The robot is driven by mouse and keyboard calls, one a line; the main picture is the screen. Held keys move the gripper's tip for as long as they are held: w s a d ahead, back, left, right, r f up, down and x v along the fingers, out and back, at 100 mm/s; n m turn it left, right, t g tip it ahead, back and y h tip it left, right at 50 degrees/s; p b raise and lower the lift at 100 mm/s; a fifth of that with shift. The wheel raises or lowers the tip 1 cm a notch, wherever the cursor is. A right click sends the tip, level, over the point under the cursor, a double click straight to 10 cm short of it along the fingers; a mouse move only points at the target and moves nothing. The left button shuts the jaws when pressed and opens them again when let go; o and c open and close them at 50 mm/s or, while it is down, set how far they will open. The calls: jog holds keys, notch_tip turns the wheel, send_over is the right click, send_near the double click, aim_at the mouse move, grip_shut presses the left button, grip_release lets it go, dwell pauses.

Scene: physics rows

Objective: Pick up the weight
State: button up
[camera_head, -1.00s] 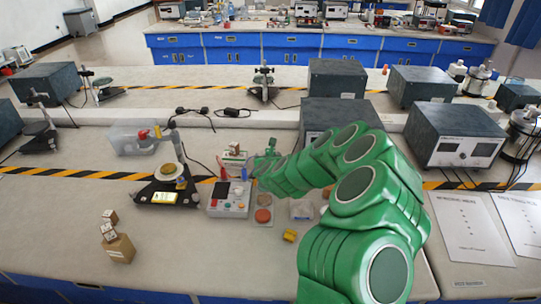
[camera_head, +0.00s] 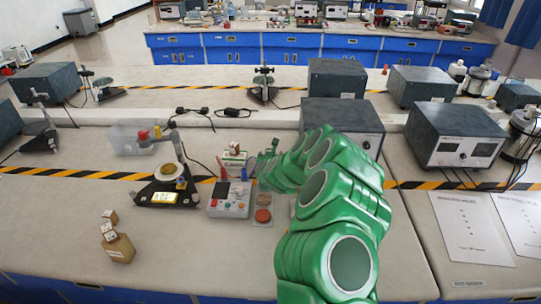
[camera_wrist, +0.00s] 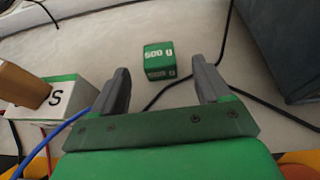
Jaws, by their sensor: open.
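The weight (camera_wrist: 158,60) is a small green cube with white "500 g" lettering. In the wrist view it sits on the pale bench top, just beyond my fingertips and roughly centred between them. My gripper (camera_wrist: 160,78) is open, with one grey finger on each side and nothing between them. In the head view my gripper (camera_head: 269,153) is small at the end of my green arm, near the striped tape. I cannot make out the weight there.
A white and green box (camera_wrist: 55,97) with a wooden block (camera_wrist: 22,84) on it stands left of my gripper. A dark cable (camera_wrist: 185,82) runs beside the weight. A dark instrument case (camera_wrist: 285,45) is at right. A button panel (camera_head: 230,199) and scale (camera_head: 165,192) stand left of my arm.

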jog(key=shift+x, duration=1.4)
jog(key=shift+f, duration=0.1)
grip_shut()
